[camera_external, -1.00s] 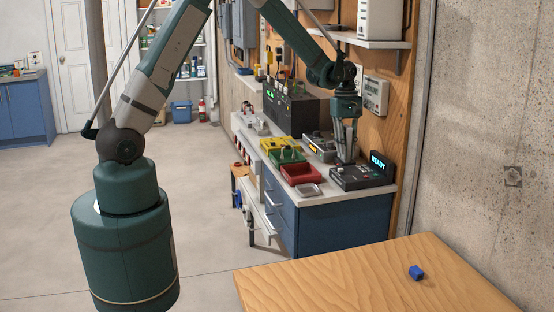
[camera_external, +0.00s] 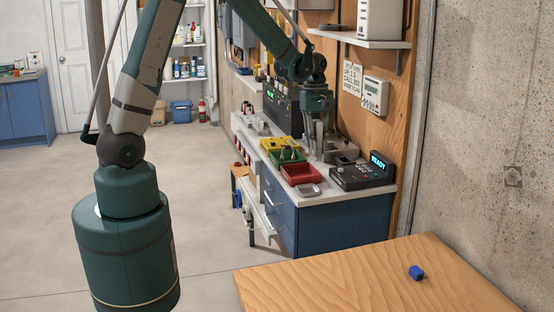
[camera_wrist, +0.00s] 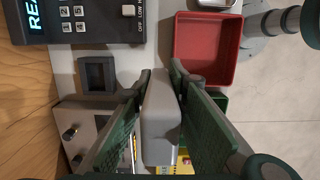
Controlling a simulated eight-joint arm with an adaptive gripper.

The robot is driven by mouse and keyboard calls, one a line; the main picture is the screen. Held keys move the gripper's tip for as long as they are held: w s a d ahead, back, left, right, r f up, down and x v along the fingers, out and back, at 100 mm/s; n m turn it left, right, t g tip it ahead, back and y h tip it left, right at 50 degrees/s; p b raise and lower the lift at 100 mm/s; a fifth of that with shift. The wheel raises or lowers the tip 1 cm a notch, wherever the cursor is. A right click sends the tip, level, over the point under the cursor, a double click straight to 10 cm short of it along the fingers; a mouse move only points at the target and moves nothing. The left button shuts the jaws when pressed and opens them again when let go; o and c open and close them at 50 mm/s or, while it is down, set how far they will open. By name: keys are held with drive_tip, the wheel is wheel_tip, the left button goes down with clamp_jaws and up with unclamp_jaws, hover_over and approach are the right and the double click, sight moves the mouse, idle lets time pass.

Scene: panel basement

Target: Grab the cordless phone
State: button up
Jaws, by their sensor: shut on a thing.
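My gripper (camera_wrist: 162,88) is shut on a grey, rounded, long thing, which appears to be the cordless phone (camera_wrist: 159,125); its far end points into the picture between the two fingers. An empty dark cradle (camera_wrist: 98,75) stands to its left in the wrist view. In the external view my gripper (camera_external: 318,150) is over the workbench, behind the red bin and left of the black READY unit. The phone is too small to tell from the fingers there.
The black READY unit (camera_external: 362,172) stands at the bench's right end. A red bin (camera_external: 300,174), a green bin (camera_external: 285,156) and a yellow bin (camera_external: 277,144) stand to the left. A grey device with knobs (camera_wrist: 88,130) is close to my left finger. A shelf (camera_external: 360,40) juts out above.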

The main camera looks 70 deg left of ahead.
drive_tip(key=s, duration=2)
drive_tip(key=shift+b, duration=0.45)
